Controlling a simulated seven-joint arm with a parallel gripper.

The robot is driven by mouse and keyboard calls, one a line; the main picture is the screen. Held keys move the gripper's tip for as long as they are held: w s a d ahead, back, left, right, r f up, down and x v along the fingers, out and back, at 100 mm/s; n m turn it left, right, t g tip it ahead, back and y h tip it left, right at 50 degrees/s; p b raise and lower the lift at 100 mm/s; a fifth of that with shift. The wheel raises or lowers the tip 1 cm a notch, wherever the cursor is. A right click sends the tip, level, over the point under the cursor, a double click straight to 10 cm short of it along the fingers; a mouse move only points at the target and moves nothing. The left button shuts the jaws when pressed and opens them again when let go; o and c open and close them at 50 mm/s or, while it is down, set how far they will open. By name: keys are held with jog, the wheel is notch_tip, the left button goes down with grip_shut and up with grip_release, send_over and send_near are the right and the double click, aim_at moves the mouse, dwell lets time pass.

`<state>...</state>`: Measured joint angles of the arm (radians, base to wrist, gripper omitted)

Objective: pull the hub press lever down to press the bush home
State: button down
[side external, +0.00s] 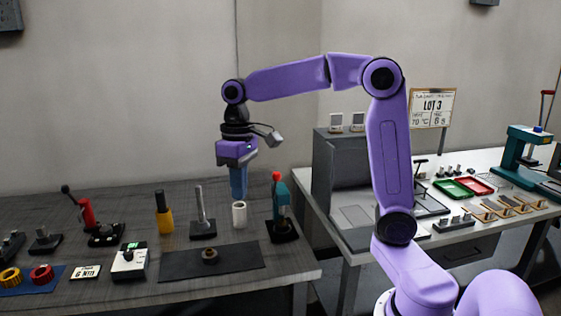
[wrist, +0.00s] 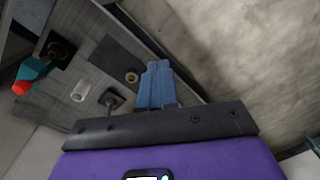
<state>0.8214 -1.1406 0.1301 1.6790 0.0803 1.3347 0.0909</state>
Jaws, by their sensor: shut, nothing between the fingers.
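A small teal press (side external: 282,200) with a red-knobbed lever (side external: 276,177) stands on a black base at the right end of the grey bench; it looks like the hub press. The lever knob is up. In the wrist view the red knob (wrist: 22,88) is at the far left. A small brown ring (side external: 210,255), perhaps the bush, lies on a dark mat and also shows in the wrist view (wrist: 131,77). My gripper (side external: 239,197) points down above the bench, left of the press and clear of it. Its blue fingers (wrist: 154,82) are together and empty.
A white cylinder (side external: 239,214) stands left of the press, and a grey post (side external: 200,212) on a base is beside it. A yellow-black tool (side external: 163,212) and a red lever device (side external: 87,214) stand further left. A second bench with a larger teal press (side external: 522,150) is at right.

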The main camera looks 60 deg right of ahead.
jog(key=w+d+r+m, duration=0.25)
jog(key=w+d, duration=0.25)
jog(key=d, duration=0.3)
jog(key=w+d+r+m, duration=0.1)
jog(key=w+d+m, duration=0.35)
jog(key=d, duration=0.35)
jog(key=s+d+r+m+t, duration=0.1)
jog(key=d+m, duration=0.3)
jog(key=d, duration=1.4)
jog(key=shift+s+d+r+y, duration=0.35)
jog(key=shift+d+r+y, duration=0.05)
jog(key=shift+r, duration=0.25)
jog(key=shift+f, duration=0.1)
jog(key=a+f, duration=0.5)
jog(key=f, duration=0.7)
